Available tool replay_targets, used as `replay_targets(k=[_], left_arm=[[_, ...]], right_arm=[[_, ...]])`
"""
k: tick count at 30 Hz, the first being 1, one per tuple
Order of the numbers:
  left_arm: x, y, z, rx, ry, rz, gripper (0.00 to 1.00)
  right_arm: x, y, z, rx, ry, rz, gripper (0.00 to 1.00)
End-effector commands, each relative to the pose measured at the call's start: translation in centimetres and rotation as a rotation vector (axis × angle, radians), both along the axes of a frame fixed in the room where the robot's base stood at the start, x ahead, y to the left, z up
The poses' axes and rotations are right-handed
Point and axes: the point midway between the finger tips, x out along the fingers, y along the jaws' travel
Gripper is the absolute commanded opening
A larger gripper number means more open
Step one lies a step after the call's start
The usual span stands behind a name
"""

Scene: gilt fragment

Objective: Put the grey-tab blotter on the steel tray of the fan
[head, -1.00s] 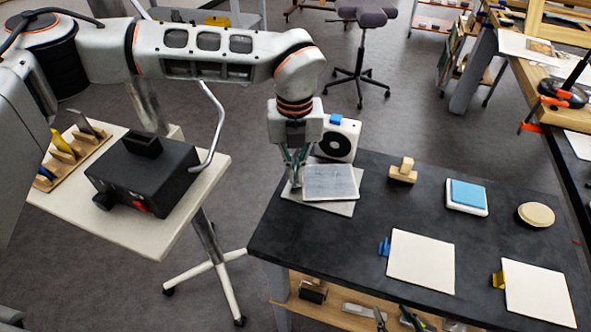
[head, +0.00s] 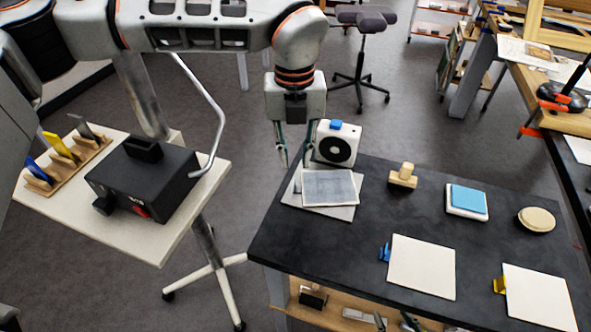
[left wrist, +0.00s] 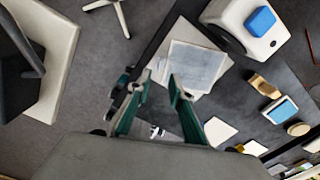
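A thin, grey, streaked sheet (head: 330,187), which I take for the grey-tab blotter, lies flat on a larger pale plate, the steel tray (head: 346,213), in front of the small white fan (head: 337,142). I cannot make out its tab. The left wrist view also shows the sheet (left wrist: 196,65), the tray (left wrist: 182,32) and the fan (left wrist: 243,25). My left gripper (head: 293,158) is open and empty above the sheet's left edge; its parted fingers (left wrist: 160,82) show in the left wrist view. My right gripper is not in view.
A blue-tab sheet (head: 422,268) and a yellow-tab sheet (head: 540,297) lie at the front of the dark table (head: 340,255). A wooden stamp (head: 403,177), a blue-topped pad (head: 467,201) and a round disc (head: 537,219) stand behind. A black device (head: 145,180) sits on the side table.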

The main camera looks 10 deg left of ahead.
Motion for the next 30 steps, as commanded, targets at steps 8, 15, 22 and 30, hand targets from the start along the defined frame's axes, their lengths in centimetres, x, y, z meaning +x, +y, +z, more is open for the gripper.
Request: replay_targets(k=[8,15,22,30], left_arm=[[0.0,0.0,4.6,0.000,-0.001,0.000,0.21],[0.0,0.0,5.6,0.000,0.001,0.000,0.21],[-0.1,0.0,5.6,0.000,0.001,0.000,0.21],[-0.1,0.0,5.6,0.001,0.001,0.000,0.21]], right_arm=[[0.0,0.0,0.0,0.001,0.001,0.000,0.40],[-0.1,0.0,-0.1,0.001,0.002,0.000,0.40],[-0.1,0.0,-0.1,0.001,0.004,0.001,0.40],[-0.1,0.1,-0.1,0.001,0.002,0.000,0.40]])
